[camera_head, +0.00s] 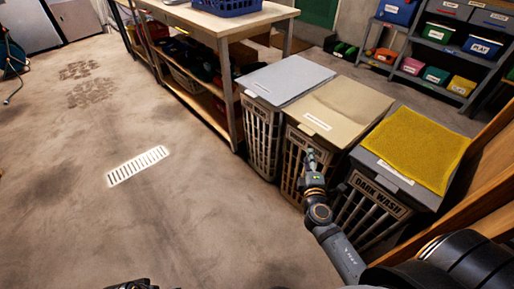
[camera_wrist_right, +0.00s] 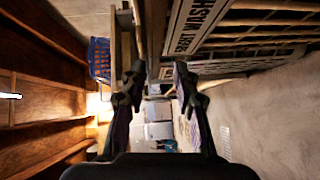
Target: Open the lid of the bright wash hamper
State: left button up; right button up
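Three slatted hampers stand in a row in the head view. The middle hamper (camera_head: 295,160) has a flat beige lid (camera_head: 338,107) that lies closed, with a small white label near its front edge. In the right wrist view, a hamper's front panel (camera_wrist_right: 192,22) carries a sign ending in WASH; its first word seems to be BRIGHT. My right gripper (camera_head: 312,158) is in front of the middle hamper, just below its lid edge. In the right wrist view, its fingers (camera_wrist_right: 160,80) are apart with nothing between them.
The left hamper (camera_head: 262,140) has a closed grey-white lid. The right hamper (camera_head: 375,210), marked DARK WASH, has a yellow cloth-like top. A workbench (camera_head: 215,20) stands left of the row, and shelves with bins (camera_head: 440,45) stand behind. The floor (camera_head: 200,220) in front is clear.

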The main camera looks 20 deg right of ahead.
aim_at(306, 133)
jog(key=shift+n+t, duration=0.3)
jog(key=shift+t, duration=0.2)
jog(key=x, duration=0.3)
jog(key=r+x, duration=0.1)
jog(key=x, duration=0.3)
jog(key=r+x, duration=0.1)
jog(key=x, duration=0.2)
jog(key=shift+w+r, duration=0.15)
jog(key=shift+w, duration=0.15)
pick_arm(q)
jog(key=shift+s+r, duration=0.15)
jog(key=shift+r, duration=0.55)
pick_arm(e)
jog(key=shift+c, duration=0.4)
grip_shut()
